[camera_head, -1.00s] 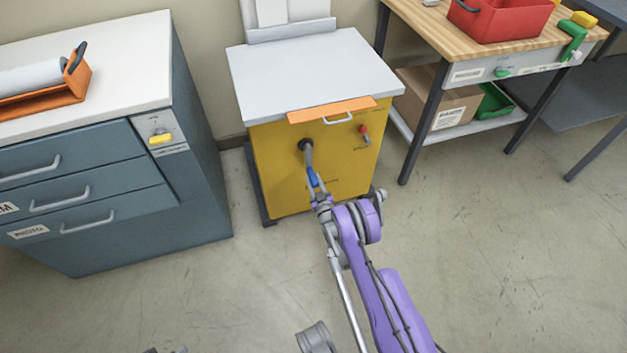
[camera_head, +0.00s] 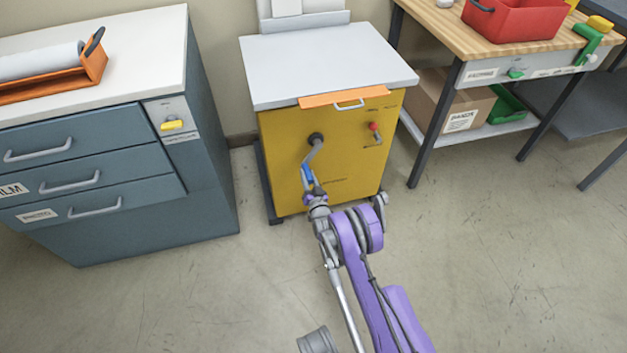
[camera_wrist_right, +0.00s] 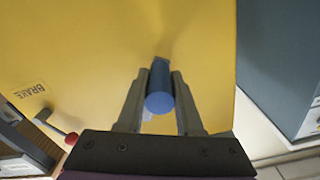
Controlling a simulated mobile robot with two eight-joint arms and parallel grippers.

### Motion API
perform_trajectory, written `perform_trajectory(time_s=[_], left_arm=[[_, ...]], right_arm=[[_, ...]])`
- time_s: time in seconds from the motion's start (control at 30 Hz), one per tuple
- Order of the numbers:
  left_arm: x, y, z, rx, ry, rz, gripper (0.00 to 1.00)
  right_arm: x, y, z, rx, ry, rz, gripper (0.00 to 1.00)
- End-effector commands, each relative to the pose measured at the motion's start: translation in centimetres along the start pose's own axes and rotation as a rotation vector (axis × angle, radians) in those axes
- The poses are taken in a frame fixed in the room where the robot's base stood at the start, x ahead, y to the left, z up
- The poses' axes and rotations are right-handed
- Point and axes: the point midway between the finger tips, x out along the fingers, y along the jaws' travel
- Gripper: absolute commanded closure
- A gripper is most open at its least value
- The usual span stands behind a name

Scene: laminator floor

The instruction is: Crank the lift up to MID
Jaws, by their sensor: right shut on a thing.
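The lift is a yellow cabinet (camera_head: 345,165) with a flat grey top (camera_head: 330,62), standing in the middle of the head view. A grey crank arm (camera_head: 314,152) comes out of a dark hub on its front and hangs down, slightly to the left. The crank's blue handle (camera_head: 307,174) is at its lower end. My right gripper (camera_wrist_right: 160,95) is shut on this handle, with one finger on each side of it in the right wrist view. A red-knobbed lever (camera_head: 374,128) sits right of the crank; a label reading BRAKE (camera_wrist_right: 30,90) shows near it. My left gripper is not in view.
A blue-grey drawer cabinet (camera_head: 90,190) stands left of the lift, with an orange holder (camera_head: 65,82) on top. A wooden-topped bench (camera_head: 440,30) with a red bin (camera_head: 515,18) stands right. Open floor (camera_head: 490,260) lies in front.

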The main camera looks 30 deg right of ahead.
Motion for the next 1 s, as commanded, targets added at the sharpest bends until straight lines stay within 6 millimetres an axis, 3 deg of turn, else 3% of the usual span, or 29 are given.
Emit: perform_trajectory(time_s=[0.53,1.0], left_arm=[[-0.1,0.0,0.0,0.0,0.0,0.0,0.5],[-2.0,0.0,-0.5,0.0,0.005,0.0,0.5]], right_arm=[[0.0,-4.3,-2.7,0.521,0.0,-0.002,1.0],[0.0,-7.1,-6.5,0.967,0.0,-0.002,1.0]])
